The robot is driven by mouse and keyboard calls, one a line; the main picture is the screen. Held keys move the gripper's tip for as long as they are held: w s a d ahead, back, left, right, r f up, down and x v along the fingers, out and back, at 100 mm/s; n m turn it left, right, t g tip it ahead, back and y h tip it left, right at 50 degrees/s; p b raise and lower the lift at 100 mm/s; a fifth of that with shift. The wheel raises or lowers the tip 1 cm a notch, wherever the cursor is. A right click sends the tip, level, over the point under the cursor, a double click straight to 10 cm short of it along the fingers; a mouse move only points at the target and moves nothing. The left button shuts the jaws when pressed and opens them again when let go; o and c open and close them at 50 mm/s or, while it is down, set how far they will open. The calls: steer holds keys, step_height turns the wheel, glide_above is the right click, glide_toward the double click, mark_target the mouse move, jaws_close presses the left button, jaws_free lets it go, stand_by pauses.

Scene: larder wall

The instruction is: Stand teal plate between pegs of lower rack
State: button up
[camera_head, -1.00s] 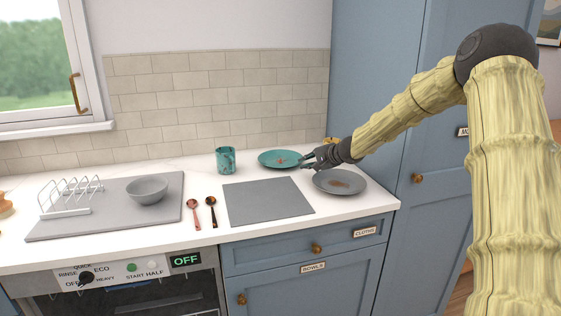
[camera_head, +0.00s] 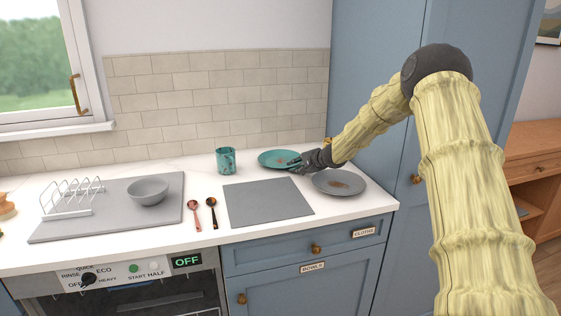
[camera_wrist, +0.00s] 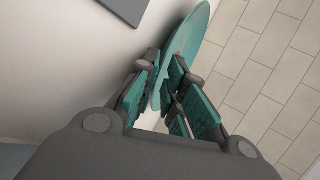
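The teal plate (camera_head: 272,157) lies on the white counter near the back wall, with a brownish smear on it. My gripper (camera_head: 294,166) is at its right front edge. In the wrist view, the plate (camera_wrist: 197,32) shows edge-on, its near rim between the spread fingers of my gripper (camera_wrist: 165,75). The fingers look apart, with gaps beside the rim; firm contact cannot be made out. A white rack with upright pegs (camera_head: 66,212) stands on a grey mat at the left. I cannot tell whether it is the lower rack; the dishwasher's inside is barely visible.
A teal mug (camera_head: 225,160), a grey mat (camera_head: 265,204), two spoons (camera_head: 212,210) and a grey bowl (camera_head: 148,190) are on the counter. The dishwasher panel (camera_head: 130,273) reads OFF. A tall blue cupboard stands at the right.

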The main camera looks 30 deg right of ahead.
steer(key=shift+w+a+f, duration=0.1)
steer(key=shift+w+f, duration=0.2)
steer(key=shift+w, duration=0.2)
jaws_close()
steer(key=shift+r, duration=0.15)
steer(key=shift+r, duration=1.6)
steer(key=s+a+b, duration=0.2)
steer(key=s, duration=0.2)
steer(key=s+a+r+b, duration=0.1)
steer(key=s+a+b, duration=0.1)
steer(key=s+b, duration=0.1)
steer(key=s+a+b, duration=0.2)
steer(key=s+b, duration=0.1)
steer(key=s, duration=0.3)
steer(key=shift+a+r, duration=0.15)
steer(key=shift+s+a+r+b, duration=0.1)
steer(key=shift+s+a+b, duration=0.1)
steer(key=shift+s, duration=0.2)
steer(key=shift+s+a+r+b, duration=0.1)
steer(key=shift+s+b, duration=0.05)
steer(key=shift+s, duration=0.2)
